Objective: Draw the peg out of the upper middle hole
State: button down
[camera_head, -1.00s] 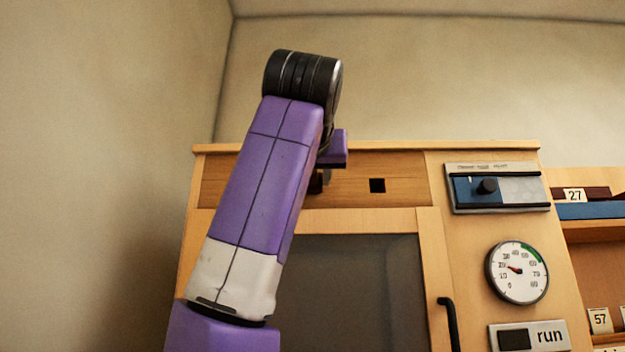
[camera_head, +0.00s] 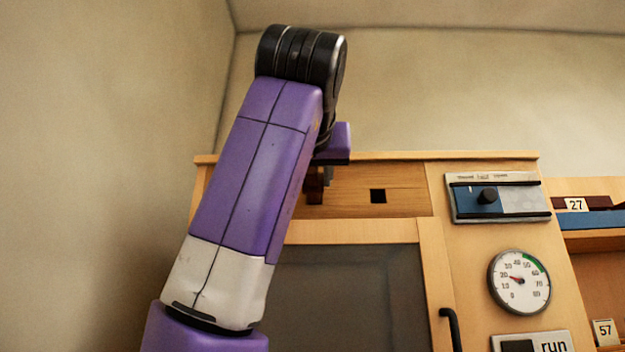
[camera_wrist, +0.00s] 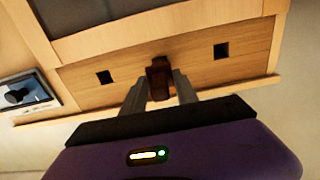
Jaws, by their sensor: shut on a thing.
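A brown peg (camera_wrist: 158,77) sits between the two fingers of my gripper (camera_wrist: 160,94) in the wrist view, in front of the middle of the wooden hole panel (camera_wrist: 130,82). My gripper is shut on it. In the head view the peg (camera_head: 315,186) shows as a dark brown piece below the purple gripper body, partly behind my arm. Empty square holes show on both sides in the wrist view, one at the left (camera_wrist: 104,77) and one at the right (camera_wrist: 220,51).
A dark door panel (camera_head: 350,295) with a black handle (camera_head: 450,328) lies below the hole panel. A slider box with a black knob (camera_head: 488,195) and a dial (camera_head: 519,282) are at the right. Bare wall space lies above the cabinet.

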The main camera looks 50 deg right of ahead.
aim_at(312, 170)
jog(key=shift+v, duration=1.8)
